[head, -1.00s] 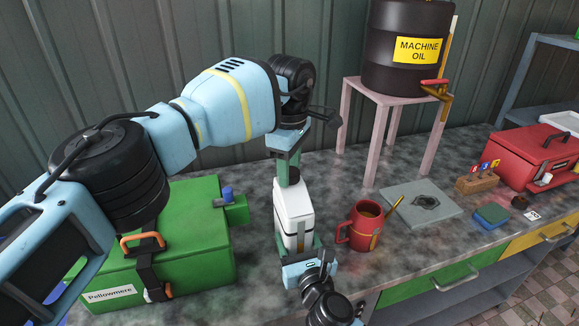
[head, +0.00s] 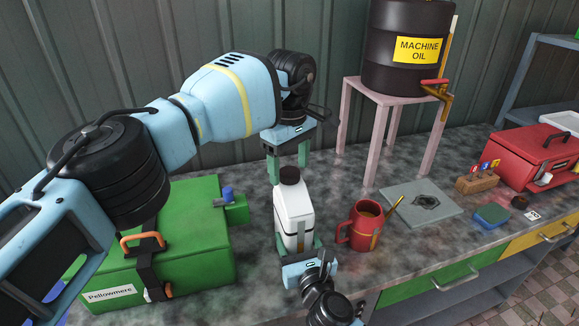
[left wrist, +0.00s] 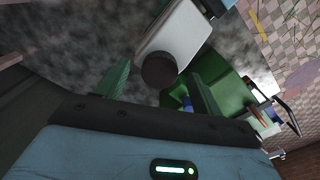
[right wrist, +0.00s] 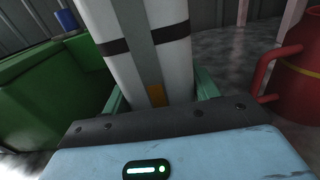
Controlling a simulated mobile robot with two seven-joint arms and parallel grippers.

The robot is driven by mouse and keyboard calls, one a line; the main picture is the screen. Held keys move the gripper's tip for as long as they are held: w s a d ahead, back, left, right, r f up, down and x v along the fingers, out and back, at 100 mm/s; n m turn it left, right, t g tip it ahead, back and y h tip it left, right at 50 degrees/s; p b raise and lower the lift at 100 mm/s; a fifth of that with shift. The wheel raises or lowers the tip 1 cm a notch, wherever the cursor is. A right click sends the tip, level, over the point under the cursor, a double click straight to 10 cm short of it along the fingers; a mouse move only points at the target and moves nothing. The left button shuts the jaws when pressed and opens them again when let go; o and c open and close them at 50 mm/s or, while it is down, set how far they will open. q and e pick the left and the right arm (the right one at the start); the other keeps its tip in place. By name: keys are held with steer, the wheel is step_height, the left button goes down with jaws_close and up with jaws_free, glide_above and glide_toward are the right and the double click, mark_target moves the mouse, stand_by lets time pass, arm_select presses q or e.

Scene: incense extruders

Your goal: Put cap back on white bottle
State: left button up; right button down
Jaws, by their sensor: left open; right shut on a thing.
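The white bottle (head: 294,212) stands upright on the bench, with a dark band around it. The dark cap (head: 289,175) sits on the bottle's top; I cannot tell how tightly. It also shows in the left wrist view (left wrist: 159,70), between the fingers. My left gripper (head: 288,172) is open, its green fingers apart on either side of and just behind or above the cap. My right gripper (head: 299,247) is shut on the lower part of the bottle; the right wrist view shows the bottle (right wrist: 150,50) close up between its green fingers.
A red mug (head: 364,228) stands just right of the bottle. A green box (head: 190,240) is to the left. A grey plate (head: 422,203), a blue-green sponge (head: 491,216) and a red toolbox (head: 530,158) lie farther right. An oil drum (head: 405,50) stands on a pink stand behind.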

arm_select(q)
step_height(320, 180, up, 7)
steer(key=shift+f, duration=0.2)
arm_select(e)
steer(key=shift+c, duration=1.6)
jaws_free()
steer(key=shift+s, duration=0.1)
arm_select(q)
steer(key=shift+s+r, duration=0.1)
steer(key=shift+r, duration=0.1)
arm_select(e)
steer(key=v, duration=0.6)
steer(key=shift+s+d, duration=0.15)
steer(key=shift+s, duration=0.2)
steer(key=shift+s+d, duration=0.15)
steer(key=shift+s, duration=0.3)
arm_select(q)
steer(key=shift+f, duration=0.1)
